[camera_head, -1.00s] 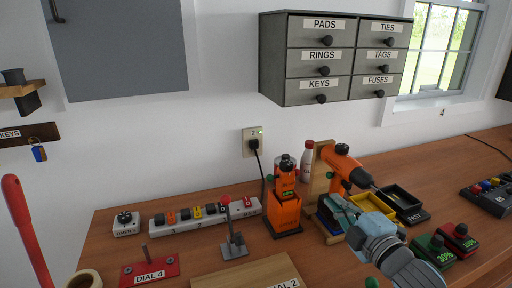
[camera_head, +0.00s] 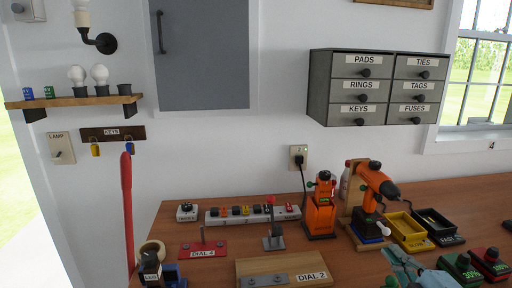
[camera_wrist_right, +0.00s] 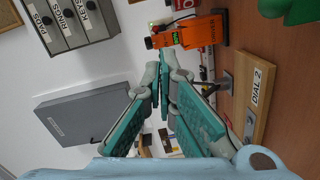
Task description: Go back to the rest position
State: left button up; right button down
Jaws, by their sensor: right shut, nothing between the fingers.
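My right gripper (camera_head: 400,262) shows at the bottom right of the head view, low in front of the yellow tray (camera_head: 409,246). In the right wrist view the right gripper (camera_wrist_right: 161,85) has its teal-padded fingertips together, with nothing between them. The orange charger-like unit (camera_wrist_right: 190,33) lies beyond the fingertips there. My left gripper does not show in either view.
Grey drawers (camera_head: 373,88) hang on the wall.

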notch_tip(320, 180, down, 9)
jog(key=s+m+g+h, duration=0.1)
jog(key=s+m+g, duration=0.1)
jog(key=m+g, duration=0.15)
jog(key=s+a+f+m+g+h, duration=0.1)
jog(key=s+a+f+m+g, duration=0.35)
jog(key=s+f, duration=0.65)
jog(key=s+a+f+m+g, duration=0.1)
jog(key=s+f+m+g, duration=0.55)
jog(key=s+f, duration=0.55)
notch_tip(320, 180, down, 16)
jog(key=s+d+m, duration=0.1)
jog(key=s+d, duration=0.1)
jog(key=s+f+g, duration=0.1)
jog(key=s+f, duration=1.2)
jog(key=s, duration=0.2)
jog(key=shift+d+f, duration=0.35)
jog(key=shift+d, duration=0.1)
jog(key=shift+g, duration=0.25)
